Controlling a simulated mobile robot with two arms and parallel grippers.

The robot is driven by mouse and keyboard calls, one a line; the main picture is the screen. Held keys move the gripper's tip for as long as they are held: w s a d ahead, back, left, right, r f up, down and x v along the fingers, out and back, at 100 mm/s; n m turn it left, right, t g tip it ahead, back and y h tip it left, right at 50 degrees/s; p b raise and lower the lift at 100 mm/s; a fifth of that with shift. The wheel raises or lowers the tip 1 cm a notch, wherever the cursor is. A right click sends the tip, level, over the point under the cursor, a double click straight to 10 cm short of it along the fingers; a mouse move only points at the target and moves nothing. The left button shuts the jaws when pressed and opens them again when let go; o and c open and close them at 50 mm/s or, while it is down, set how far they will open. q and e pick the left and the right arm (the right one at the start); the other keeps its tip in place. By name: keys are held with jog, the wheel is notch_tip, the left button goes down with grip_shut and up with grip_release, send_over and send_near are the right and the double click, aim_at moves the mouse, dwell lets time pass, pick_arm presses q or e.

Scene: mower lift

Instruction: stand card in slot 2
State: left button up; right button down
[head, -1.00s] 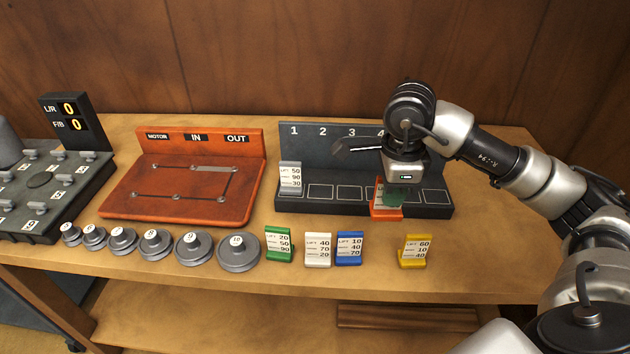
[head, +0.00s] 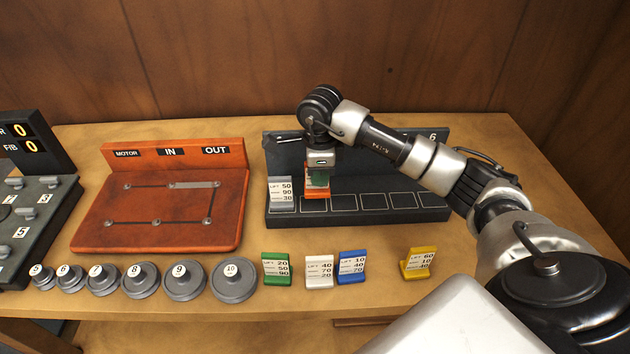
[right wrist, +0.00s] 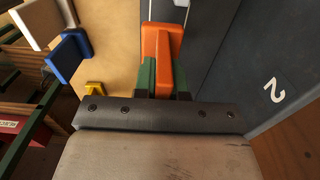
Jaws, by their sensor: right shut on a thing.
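My right gripper (head: 318,178) is shut on an orange card (head: 317,194) at the dark card rack (head: 432,214). The orange card is upright near the second slot from the left, beside the grey-white card (head: 281,193) in slot 1. I cannot tell whether its foot touches the rack. In the right wrist view, the orange card (right wrist: 161,42) sits between the green fingers (right wrist: 165,78), and the rack's number 2 (right wrist: 273,90) shows at the right. In the head view my arm hides most of the rack's numbers. My left gripper is not in view.
Green (head: 276,269), white (head: 319,271), blue (head: 351,266) and yellow (head: 417,262) cards stand in front of the rack. Several round weights (head: 184,280) line the table's front left. A red-brown motor board (head: 160,200) is left of the rack. The rack's slots further right look empty.

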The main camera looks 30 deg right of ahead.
aim_at(316, 188)
jog(key=shift+w+a+f, duration=0.1)
jog(key=shift+w+f, duration=0.15)
jog(key=shift+w, duration=0.3)
jog(key=shift+w+f, duration=0.15)
notch_tip(316, 188, down, 4)
jog(key=shift+r+p, duration=0.1)
jog(key=shift+p, duration=0.7)
jog(key=shift+f+b, duration=0.25)
jog(key=shift+b, duration=0.05)
jog(key=c, duration=1.2)
grip_release()
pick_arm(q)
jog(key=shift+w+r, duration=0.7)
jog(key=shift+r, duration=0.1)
pick_arm(e)
jog(key=shift+r, duration=0.15)
